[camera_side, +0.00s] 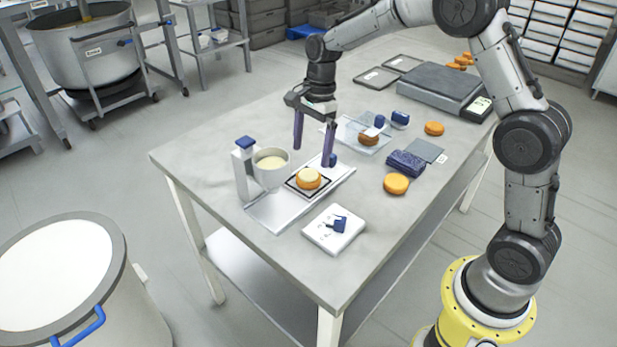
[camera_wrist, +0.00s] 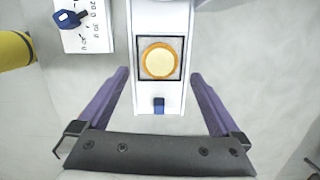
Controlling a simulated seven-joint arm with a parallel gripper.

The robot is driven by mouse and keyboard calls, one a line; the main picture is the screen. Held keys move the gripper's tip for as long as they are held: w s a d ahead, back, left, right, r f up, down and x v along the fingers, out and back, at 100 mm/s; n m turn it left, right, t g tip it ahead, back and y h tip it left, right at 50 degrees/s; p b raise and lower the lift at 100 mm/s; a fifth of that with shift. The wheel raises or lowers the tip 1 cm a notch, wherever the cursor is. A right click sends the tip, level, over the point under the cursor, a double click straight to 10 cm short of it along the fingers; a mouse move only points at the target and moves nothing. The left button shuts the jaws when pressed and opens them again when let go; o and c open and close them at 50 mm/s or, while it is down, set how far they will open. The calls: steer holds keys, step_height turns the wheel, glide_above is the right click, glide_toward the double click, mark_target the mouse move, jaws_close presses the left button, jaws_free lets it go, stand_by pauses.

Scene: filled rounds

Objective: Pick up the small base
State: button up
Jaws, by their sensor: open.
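Several orange-brown round bases are in the side view. One round (camera_side: 308,179) with a pale cream top sits in a dark square frame on the metal plate of the filling stand; the wrist view also shows this filled round (camera_wrist: 160,60). A plain orange base (camera_side: 396,184) lies on the right front of the table, and a smaller-looking one (camera_side: 434,128) lies farther back. A browner base (camera_side: 368,138) is at the clear tray. I cannot tell for sure which is the small base. My gripper (camera_side: 313,158) is open and empty above the stand, its purple fingers pointing down.
A pot of cream (camera_side: 271,166) stands on the filling stand (camera_side: 243,172). A white box with a blue knob (camera_side: 334,230) is in front. A dark blue folded cloth (camera_side: 406,163), a clear tray (camera_side: 350,128) and a scale (camera_side: 430,86) stand to the right and behind.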

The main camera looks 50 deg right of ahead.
mark_target(308, 174)
steer(key=shift+a+f, duration=0.2)
steer(key=shift+f, duration=1.4)
steer(key=shift+a+f, duration=0.15)
steer(key=shift+f, duration=1.4)
steer(key=c, duration=0.8)
steer(key=shift+o, duration=0.2)
steer(key=shift+r, duration=0.1)
